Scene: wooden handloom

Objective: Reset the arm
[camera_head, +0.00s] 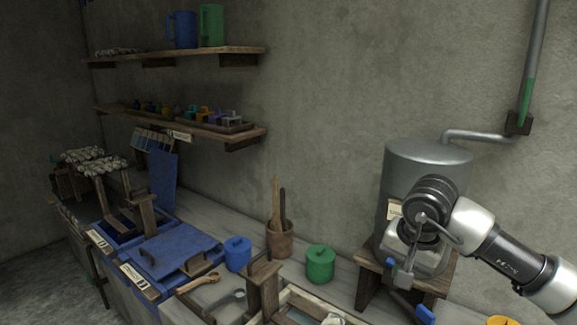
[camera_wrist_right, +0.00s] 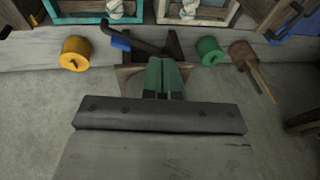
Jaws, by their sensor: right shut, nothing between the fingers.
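My right arm comes in from the right in the head view, its wrist in front of a grey metal tank (camera_head: 430,157). My right gripper shows in the right wrist view (camera_wrist_right: 165,78) with its two greenish fingers together and nothing between them. Its fingertips are hard to make out in the head view. In the right wrist view they point toward a wooden stand (camera_wrist_right: 176,48); I cannot tell whether they touch anything. The tank rests on this stand, and my arm hides part of its front. My left gripper is not in view.
A blue-ended lever (camera_wrist_right: 120,42) is close to the fingers. A green lidded pot (camera_head: 320,264), a blue pot (camera_head: 238,254) and a brown cup (camera_head: 280,239) with sticks stand left of the tank. A yellow pot (camera_wrist_right: 75,53) is on its other side. Shelves (camera_head: 190,128) line the wall.

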